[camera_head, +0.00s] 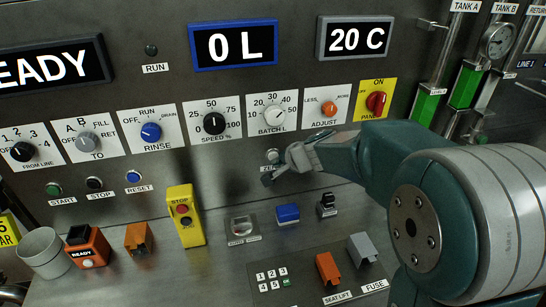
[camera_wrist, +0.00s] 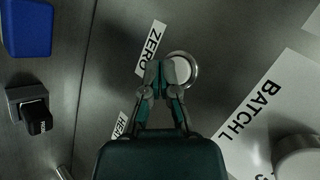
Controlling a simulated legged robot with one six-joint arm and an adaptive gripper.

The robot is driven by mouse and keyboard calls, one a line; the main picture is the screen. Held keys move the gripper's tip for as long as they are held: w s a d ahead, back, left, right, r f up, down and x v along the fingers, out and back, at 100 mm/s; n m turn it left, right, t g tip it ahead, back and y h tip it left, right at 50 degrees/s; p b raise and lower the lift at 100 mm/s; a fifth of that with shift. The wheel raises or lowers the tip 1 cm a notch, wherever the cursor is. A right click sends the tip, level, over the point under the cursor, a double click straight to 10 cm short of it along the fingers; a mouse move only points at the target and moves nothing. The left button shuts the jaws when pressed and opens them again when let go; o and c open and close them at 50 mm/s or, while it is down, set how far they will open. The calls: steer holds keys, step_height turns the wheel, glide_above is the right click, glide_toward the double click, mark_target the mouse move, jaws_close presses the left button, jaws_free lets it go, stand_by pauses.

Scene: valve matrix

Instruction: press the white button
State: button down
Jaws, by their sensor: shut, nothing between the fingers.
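The white button (camera_wrist: 181,66) is round with a metal ring and sits on the steel panel beside the ZERO label (camera_wrist: 151,48) in the wrist view. In the head view the button (camera_head: 272,156) shows as a small round knob just left of my fingertips, partly hidden by them. My gripper (camera_wrist: 164,73) is shut and empty. I cannot tell whether the tips touch the button.
The BATCH L knob (camera_head: 272,117) and the ADJUST knob (camera_head: 328,109) are above my gripper. A blue block (camera_head: 288,213) and a black switch (camera_head: 327,204) stand on the console below. The yellow stop box (camera_head: 184,214) is farther left. Bare panel lies left of the button.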

steer(key=shift+s, duration=0.15)
steer(key=shift+s+d, duration=0.25)
steer(key=shift+s, duration=1)
steer(key=shift+s+d, duration=0.25)
steer(key=shift+s, duration=0.95)
